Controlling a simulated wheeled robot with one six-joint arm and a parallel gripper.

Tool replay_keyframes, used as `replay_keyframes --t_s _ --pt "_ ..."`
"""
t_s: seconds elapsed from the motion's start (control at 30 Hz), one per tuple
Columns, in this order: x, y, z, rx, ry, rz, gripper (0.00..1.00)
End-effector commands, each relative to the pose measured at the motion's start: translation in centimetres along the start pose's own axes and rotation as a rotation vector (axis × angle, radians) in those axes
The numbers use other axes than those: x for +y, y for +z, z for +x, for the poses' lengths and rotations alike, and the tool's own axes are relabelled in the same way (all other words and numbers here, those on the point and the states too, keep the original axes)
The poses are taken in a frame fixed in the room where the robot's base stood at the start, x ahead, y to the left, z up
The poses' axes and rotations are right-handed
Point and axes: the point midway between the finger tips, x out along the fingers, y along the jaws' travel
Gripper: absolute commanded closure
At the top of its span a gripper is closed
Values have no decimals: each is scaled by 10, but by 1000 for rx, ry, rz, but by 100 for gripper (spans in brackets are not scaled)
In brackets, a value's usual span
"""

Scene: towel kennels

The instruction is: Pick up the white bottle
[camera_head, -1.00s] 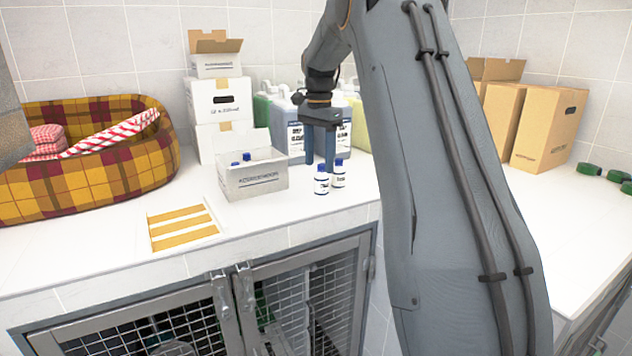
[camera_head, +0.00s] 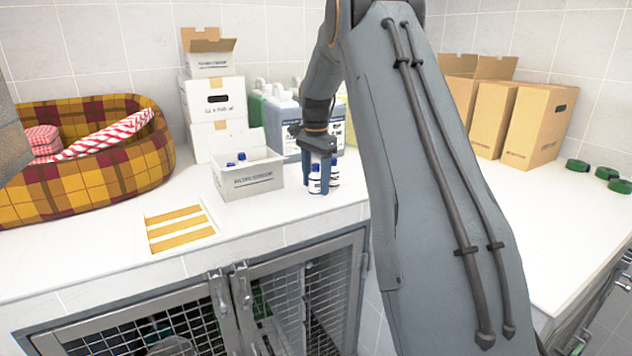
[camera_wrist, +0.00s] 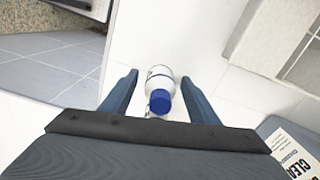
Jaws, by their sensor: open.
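Two small white bottles with blue caps stand close together on the white counter, a left bottle (camera_head: 315,181) and a right bottle (camera_head: 335,178). My gripper (camera_head: 322,172) is lowered over them, pointing down, and partly hides both. In the wrist view one white bottle (camera_wrist: 160,76) with its blue cap lies between the two spread blue fingers of my gripper (camera_wrist: 159,88). There is a gap on each side of it. The second bottle is not clearly seen there, and I cannot tell for certain which one is between the fingers.
An open white carton (camera_head: 250,180) with blue-capped bottles stands just left. Large jugs (camera_head: 285,125) stand behind. Brown boxes (camera_head: 535,125) stand right. The counter's front edge is close.

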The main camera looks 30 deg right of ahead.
Motion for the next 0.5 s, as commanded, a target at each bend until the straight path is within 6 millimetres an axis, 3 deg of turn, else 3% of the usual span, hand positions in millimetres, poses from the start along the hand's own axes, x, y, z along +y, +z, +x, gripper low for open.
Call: replay_keyframes --t_s 0.07,0.33,0.5 --pt "0 0 0 0 0 0 47" --pt "0 0 0 0 0 0 92" --pt "0 0 -1 0 0 0 92"
